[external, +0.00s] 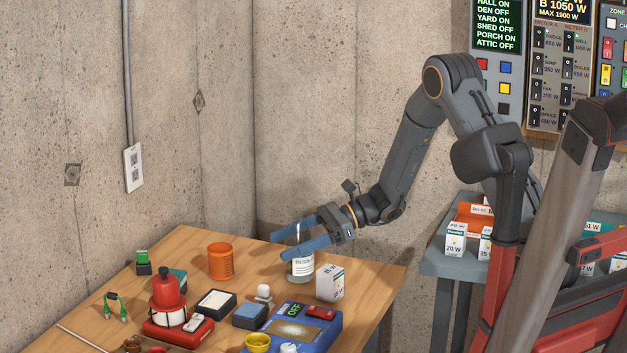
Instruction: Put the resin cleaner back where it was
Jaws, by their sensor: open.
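A clear jar with a white label (301,268), apparently the resin cleaner, stands upright on the wooden table near its back right edge. The print on the label is too small to read in full. My gripper (274,246) has its two blue fingers spread, reaching in from the right at the jar's upper part. The jar's top shows between the fingers, and the near finger hides part of it. I cannot tell whether either finger touches the jar.
A white bulb box (330,283) stands close to the jar's right. Bare wood (376,285) lies at the right. A grey table (453,264) holds more boxes.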

